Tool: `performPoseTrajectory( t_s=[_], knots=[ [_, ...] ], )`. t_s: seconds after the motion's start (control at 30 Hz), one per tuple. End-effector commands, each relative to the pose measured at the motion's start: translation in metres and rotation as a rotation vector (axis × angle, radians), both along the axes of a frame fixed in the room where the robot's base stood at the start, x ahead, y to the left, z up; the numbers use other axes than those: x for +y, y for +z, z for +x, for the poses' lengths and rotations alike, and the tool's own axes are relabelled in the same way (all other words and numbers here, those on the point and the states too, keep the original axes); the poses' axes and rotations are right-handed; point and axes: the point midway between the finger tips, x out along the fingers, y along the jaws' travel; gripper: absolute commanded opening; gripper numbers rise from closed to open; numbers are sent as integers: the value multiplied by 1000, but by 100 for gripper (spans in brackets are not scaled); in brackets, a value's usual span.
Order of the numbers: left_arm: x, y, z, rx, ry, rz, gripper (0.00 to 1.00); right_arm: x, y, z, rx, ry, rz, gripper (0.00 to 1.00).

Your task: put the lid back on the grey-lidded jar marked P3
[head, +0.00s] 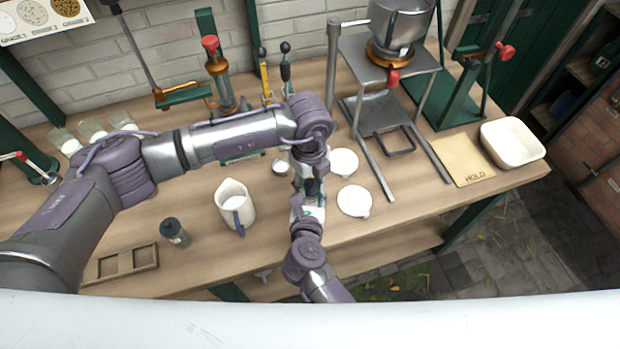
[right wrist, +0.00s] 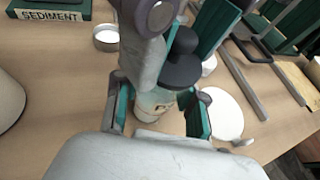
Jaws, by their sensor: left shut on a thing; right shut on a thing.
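A small clear jar (right wrist: 155,104) with a pale label stands between the fingers of my right gripper (right wrist: 160,112), which is shut on it. The label's marking is not legible. A dark grey lid (right wrist: 181,74) with a round knob is at the jar's mouth; I cannot tell whether it is seated or just above. My left gripper comes down from above with its fingers around the lid's knob, shut on it. In the head view my left gripper (head: 309,183) and my right gripper (head: 308,211) meet at the bench's middle, largely hiding jar and lid.
Two white discs (head: 354,201) lie close to the right of the grippers. A small round dish (head: 281,166) is at their left. A white jug (head: 233,204), a dark-lidded jar (head: 174,232) and a wooden tray (head: 122,264) stand further left. A metal stand (head: 388,55) rises behind right.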

Motion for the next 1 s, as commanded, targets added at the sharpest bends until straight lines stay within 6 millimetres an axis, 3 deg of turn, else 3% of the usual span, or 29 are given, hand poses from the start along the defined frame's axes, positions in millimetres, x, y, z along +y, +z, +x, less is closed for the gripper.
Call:
performPoseTrajectory(
  t_s=[0.33,0.37,0.53,0.87,1.0],
  knots=[
    [0,-8,0,1,-1,1,35,0,0,0,1,0,0,0],
    [0,-8,0,1,-1,1,50,0,0,0,1,0,0,0],
    [0,-8,0,1,-1,2,78,0,0,0,1,0,0,0],
    [1,-7,0,1,-1,2,78,0,0,0,1,-1,0,0],
    [0,4,1,-1,0,0,78,-1,0,0,1,-1,0,0]
  ],
)
